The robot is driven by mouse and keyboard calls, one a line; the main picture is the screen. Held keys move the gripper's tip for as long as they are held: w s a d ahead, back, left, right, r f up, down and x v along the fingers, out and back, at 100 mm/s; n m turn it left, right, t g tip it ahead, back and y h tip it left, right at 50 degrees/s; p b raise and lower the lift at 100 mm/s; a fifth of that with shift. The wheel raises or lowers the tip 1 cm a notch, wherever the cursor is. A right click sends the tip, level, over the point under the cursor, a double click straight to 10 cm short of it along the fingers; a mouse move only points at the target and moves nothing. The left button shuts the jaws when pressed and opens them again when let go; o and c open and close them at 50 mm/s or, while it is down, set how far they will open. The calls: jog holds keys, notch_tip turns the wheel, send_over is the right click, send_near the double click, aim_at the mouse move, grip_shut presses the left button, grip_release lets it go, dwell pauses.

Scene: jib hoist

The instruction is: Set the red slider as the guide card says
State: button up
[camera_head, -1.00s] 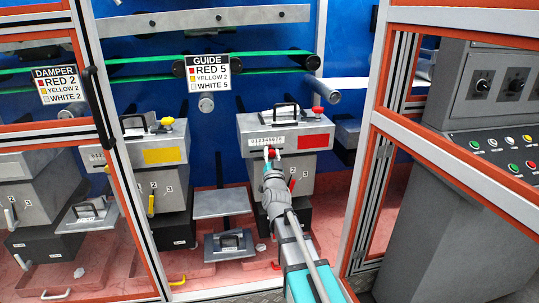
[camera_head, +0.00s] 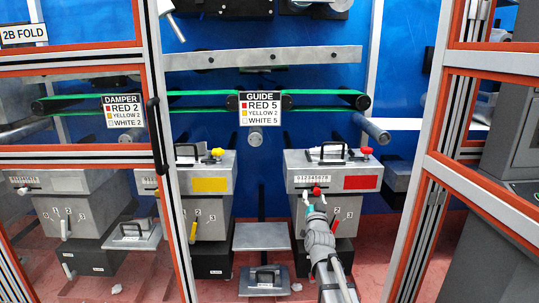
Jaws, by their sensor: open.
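The guide card (camera_head: 261,108) hangs at the upper middle and reads RED 5, YELLOW 2, WHITE 5. Below it stands a grey unit with a red panel (camera_head: 362,183). A white numbered scale (camera_head: 312,178) is on its front face, left of the panel. The small red slider knob (camera_head: 317,191) shows just under the scale. My gripper (camera_head: 313,205) is at the knob, reaching up from below. It is open. The fingertips are small here, and I cannot tell whether they touch the knob. The slider's exact number is too small to read.
An orange-edged frame post (camera_head: 172,160) stands left of centre, another (camera_head: 420,150) on the right. A red knob (camera_head: 366,151) tops the red-panelled unit.

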jog(key=s+a+f+n+g+y, duration=0.1)
jog(key=s+f+n+g, duration=0.1)
jog(key=s+f+g, duration=0.55)
jog(key=s+a+f+n+g+y, duration=0.2)
jog(key=s+f+g, duration=0.15)
jog(key=f, duration=0.65)
jog(key=s+d+f+g+h+p, duration=0.1)
jog(key=s+f+g, duration=0.1)
jog(key=s+g, duration=0.5)
jog(key=s+d+f+g+h, duration=0.1)
jog(key=s+f+g, duration=0.2)
jog(key=s, duration=0.8)
notch_tip(320, 180, up, 24)
jog(key=p, duration=2.3)
jog(key=shift+d+f, duration=0.15)
jog(key=shift+d, duration=0.1)
jog(key=shift+c, duration=0.3)
